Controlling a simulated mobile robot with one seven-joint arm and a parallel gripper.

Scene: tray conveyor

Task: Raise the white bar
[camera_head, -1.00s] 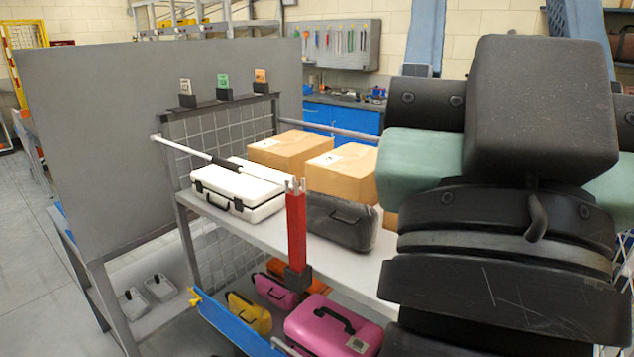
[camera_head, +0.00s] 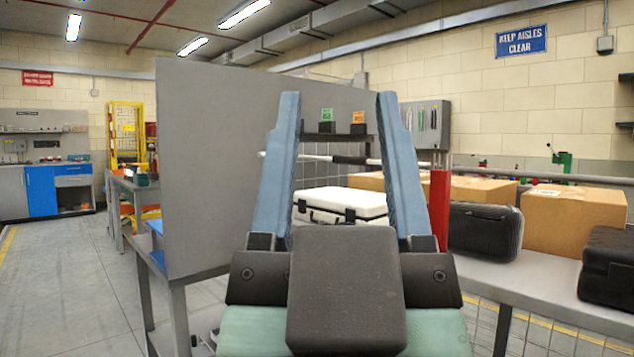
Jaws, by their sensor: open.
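The white bar (camera_head: 315,157) runs nearly level across the front of the shelf at the middle of the view. It has a black sleeve (camera_head: 350,160) around its middle, and its right part goes toward a red post (camera_head: 439,205). My gripper (camera_head: 338,97) is open, with its two blue fingers pointing up and away from me. The bar shows through the gap between the fingers, which hide short parts of it. The gripper seems to be nearer to me than the bar, with nothing between its fingers; the exact distance is unclear.
Cardboard boxes (camera_head: 572,218) and dark cases (camera_head: 484,230) stand to the right. A large grey panel (camera_head: 215,180) stands at the left. Open floor lies further left.

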